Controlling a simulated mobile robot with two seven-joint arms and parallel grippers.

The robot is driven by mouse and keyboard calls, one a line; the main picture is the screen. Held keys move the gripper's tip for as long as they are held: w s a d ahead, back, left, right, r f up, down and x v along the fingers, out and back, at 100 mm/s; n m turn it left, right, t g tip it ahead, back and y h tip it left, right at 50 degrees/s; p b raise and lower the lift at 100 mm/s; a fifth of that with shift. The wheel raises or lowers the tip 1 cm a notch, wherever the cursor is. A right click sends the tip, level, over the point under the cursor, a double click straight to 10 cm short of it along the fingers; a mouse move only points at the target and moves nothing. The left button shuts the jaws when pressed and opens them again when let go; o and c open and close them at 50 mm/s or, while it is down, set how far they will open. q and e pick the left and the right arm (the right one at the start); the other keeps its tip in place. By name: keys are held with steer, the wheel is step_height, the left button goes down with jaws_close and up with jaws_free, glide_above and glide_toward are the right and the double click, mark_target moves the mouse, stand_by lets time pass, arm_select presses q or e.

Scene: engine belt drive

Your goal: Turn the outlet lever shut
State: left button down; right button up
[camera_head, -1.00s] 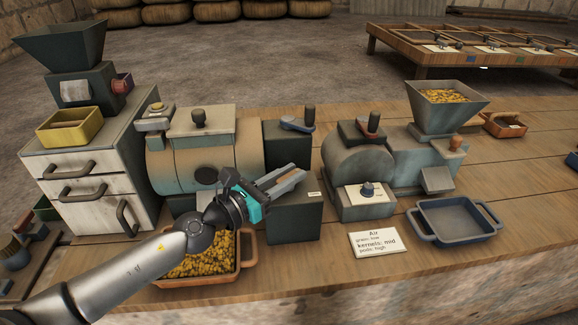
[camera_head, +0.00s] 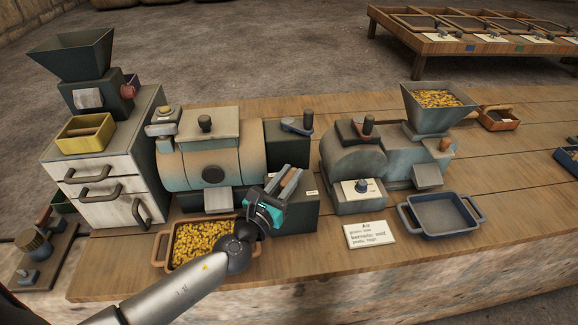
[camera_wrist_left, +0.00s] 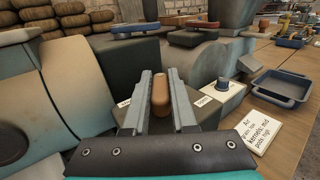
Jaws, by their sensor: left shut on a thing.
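My left gripper (camera_head: 291,178) is over the dark box (camera_head: 304,215) beside the rounded tan machine. In the left wrist view an upright orange-brown handle (camera_wrist_left: 160,95) stands between its two fingers, and the gripper is shut on it. The handle appears to belong to the outlet lever; the rest of the lever is hidden by the fingers and wrist. Small white labels lie on either side of it, one at the left (camera_wrist_left: 124,103) and one at the right (camera_wrist_left: 202,101); their words are too small to read surely. My right gripper is not in view.
The tan machine (camera_head: 215,165) stands left of the box, with a tray of yellow kernels (camera_head: 161,250) in front. A grey machine with a hopper (camera_head: 437,118), an "Air" card (camera_head: 368,234) and an empty blue tray (camera_head: 444,218) are at the right. A blue-handled lever (camera_head: 297,126) is behind.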

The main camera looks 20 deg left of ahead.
arm_select(q)
steer(key=shift+r+n+y+p, duration=0.2)
steer(key=shift+n+y+p, duration=0.25)
steer(key=shift+y, duration=0.35)
steer(key=n+y+p, duration=0.1)
steer(key=n+y, duration=0.1)
steer(key=shift+y, duration=0.4)
steer(key=n+y, duration=0.1)
steer(key=y, duration=0.1)
steer(key=n+g+y, duration=0.1)
steer(key=y, duration=0.1)
steer(key=shift+f+n+g, duration=0.2)
steer(key=shift+n+g, duration=0.1)
steer(key=shift+n, duration=0.05)
steer(key=shift+n+g+y, duration=0.5)
steer(key=shift+n+y, duration=0.2)
steer(key=shift+y, duration=0.6)
steer(key=c, duration=0.7)
jaws_free()
